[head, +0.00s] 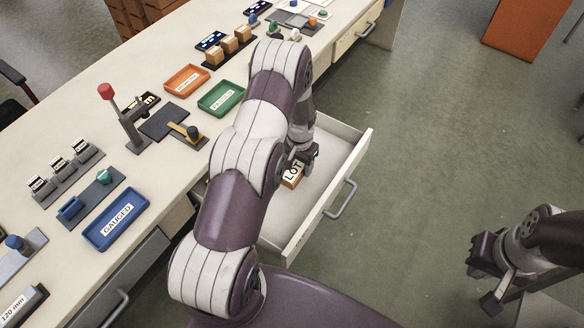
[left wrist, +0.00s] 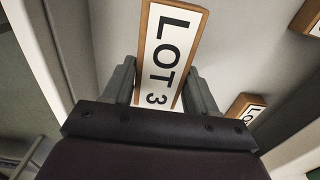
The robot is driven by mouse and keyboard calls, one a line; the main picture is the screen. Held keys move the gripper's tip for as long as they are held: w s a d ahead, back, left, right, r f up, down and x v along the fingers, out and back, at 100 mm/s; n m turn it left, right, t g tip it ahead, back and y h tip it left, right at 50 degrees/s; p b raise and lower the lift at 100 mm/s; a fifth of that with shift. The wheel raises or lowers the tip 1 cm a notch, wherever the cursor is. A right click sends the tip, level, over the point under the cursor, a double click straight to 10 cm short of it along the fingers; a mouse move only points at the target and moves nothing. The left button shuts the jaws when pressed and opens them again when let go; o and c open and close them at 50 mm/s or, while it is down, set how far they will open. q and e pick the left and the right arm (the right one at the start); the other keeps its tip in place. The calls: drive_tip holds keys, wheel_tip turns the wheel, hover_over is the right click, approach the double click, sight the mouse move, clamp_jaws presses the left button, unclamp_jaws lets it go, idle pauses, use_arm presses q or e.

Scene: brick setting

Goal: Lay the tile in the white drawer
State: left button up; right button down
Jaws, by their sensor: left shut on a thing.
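The tile is a wood-edged block with a white face reading LOT 3. It shows in the left wrist view (left wrist: 172,50) between two grey fingers, and in the head view (head: 292,175). My left gripper (head: 302,160) is shut on it, inside the outline of the open white drawer (head: 330,195). I cannot tell whether the tile touches the drawer floor. My arm hides the drawer's left part in the head view. My right gripper (head: 486,287) is at the lower right, empty, its fingers apart, away from the drawer.
Two more wood-edged tiles, one on the right (left wrist: 249,108) and one at the top right corner (left wrist: 310,17), show in the left wrist view. The bench (head: 60,110) carries a blue tray (head: 100,238), green tray (head: 212,108) and orange tray (head: 180,90). Floor right of the drawer is clear.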

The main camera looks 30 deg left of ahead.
sight(301, 170)
use_arm(q)
drive_tip(key=shift+w+a+f, duration=0.3)
drive_tip(key=shift+a+f, duration=0.1)
drive_tip(key=shift+a, duration=0.2)
drive_tip(key=shift+w+a+f, duration=0.3)
drive_tip(key=shift+a+f, duration=0.1)
drive_tip(key=shift+a, duration=0.15)
drive_tip(key=shift+a+f, duration=0.15)
drive_tip(key=shift+f, duration=2)
drive_tip(key=o, duration=1.1)
wheel_tip(301, 170, up, 12)
drive_tip(key=shift+r, duration=0.1)
drive_tip(key=shift+n+t, duration=0.4)
drive_tip(key=shift+t, duration=0.3)
drive_tip(key=s+d+r, duration=0.4)
drive_tip(key=s+r, duration=0.1)
drive_tip(key=s, duration=0.1)
drive_tip(key=s+d+r, duration=0.4)
drive_tip(key=s+r, duration=0.2)
drive_tip(key=s, duration=0.1)
drive_tip(key=s+d+r, duration=0.4)
drive_tip(key=s+r, duration=0.2)
drive_tip(key=s, duration=0.1)
drive_tip(key=shift+r, duration=0.2)
